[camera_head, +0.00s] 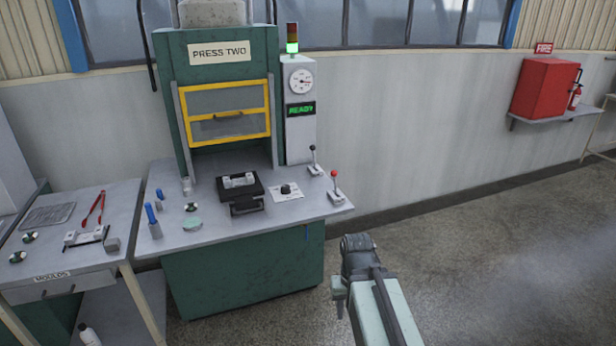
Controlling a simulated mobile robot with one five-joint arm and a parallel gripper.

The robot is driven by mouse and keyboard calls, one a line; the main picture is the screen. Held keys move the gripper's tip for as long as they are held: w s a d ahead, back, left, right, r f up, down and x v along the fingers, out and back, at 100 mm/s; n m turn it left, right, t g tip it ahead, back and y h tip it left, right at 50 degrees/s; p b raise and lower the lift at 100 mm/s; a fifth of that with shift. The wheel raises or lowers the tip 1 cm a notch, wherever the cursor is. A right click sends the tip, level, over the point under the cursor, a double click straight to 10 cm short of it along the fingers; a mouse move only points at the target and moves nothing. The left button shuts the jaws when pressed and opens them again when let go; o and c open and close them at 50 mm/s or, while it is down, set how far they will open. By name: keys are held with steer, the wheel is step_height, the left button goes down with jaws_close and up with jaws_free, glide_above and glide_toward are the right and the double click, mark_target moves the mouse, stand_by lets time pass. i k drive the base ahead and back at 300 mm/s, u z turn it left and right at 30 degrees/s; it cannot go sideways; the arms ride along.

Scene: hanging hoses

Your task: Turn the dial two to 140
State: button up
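The dial (286,188) is a small black knob on a white plate on the grey bench of the machine marked PRESS TWO (222,53). The marks on its plate are too small to read, so its setting cannot be told. My arm (385,305) shows at the bottom, in front of the bench and to its right, with its dark joint (357,245) uppermost. It is well apart from the dial. I cannot make out any gripper fingers.
Right of the dial stand a black-knobbed lever (313,160) and a red-knobbed lever (335,183). A black mould (240,185) lies to its left. Above are a round gauge (301,81) and a green READY display (301,109). The floor to the right is clear.

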mark_target(285, 190)
steer(key=z, duration=0.15)
steer(key=i, duration=1.35)
steer(key=u, duration=0.55)
steer(key=k, duration=0.75)
steer(key=u, duration=0.25)
steer(key=i, duration=0.75)
steer(key=z, duration=0.1)
